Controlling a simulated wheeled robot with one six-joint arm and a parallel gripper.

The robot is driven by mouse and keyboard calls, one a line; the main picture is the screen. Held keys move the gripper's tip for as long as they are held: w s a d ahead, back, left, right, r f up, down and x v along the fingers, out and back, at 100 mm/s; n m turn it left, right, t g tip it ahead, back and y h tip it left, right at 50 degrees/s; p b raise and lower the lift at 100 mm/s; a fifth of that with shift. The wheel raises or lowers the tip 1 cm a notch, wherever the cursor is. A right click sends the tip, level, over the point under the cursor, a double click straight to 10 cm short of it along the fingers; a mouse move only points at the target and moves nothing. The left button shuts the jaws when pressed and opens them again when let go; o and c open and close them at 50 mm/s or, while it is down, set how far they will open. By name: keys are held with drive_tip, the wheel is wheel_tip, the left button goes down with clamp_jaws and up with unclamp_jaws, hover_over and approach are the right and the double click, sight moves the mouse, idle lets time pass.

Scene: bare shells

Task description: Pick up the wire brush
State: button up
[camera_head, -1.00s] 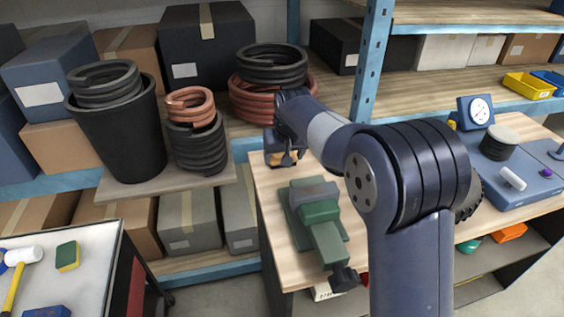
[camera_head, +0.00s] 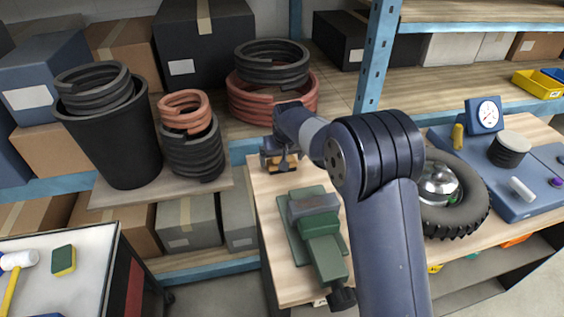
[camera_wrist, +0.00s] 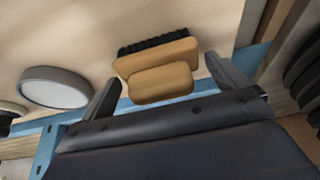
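The wire brush (camera_wrist: 158,72), with a tan wooden body and black bristles, lies on the pale wood surface in the wrist view. Its bristles face the top of that view. My gripper (camera_wrist: 161,70) is open, with one finger on each side of the brush. I cannot tell whether either finger touches it. In the head view my gripper (camera_head: 279,158) points down at the left back corner of the workbench (camera_head: 267,202). Only a small tan patch of the brush (camera_head: 284,166) shows there, mostly hidden by the gripper.
A green vise (camera_head: 318,235) stands just in front of my gripper. A shelf with black coils (camera_head: 193,150) and a black bucket (camera_head: 115,140) is to the left. A tyre (camera_head: 460,210) lies right of my arm. A grey round lidded thing (camera_wrist: 55,87) lies left of the brush.

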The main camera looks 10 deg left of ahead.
drive_tip(key=c, duration=0.8)
drive_tip(key=shift+r, duration=0.1)
wheel_tip(320, 180, up, 10)
drive_tip(key=shift+f+b, duration=0.1)
drive_tip(key=shift+b, duration=0.55)
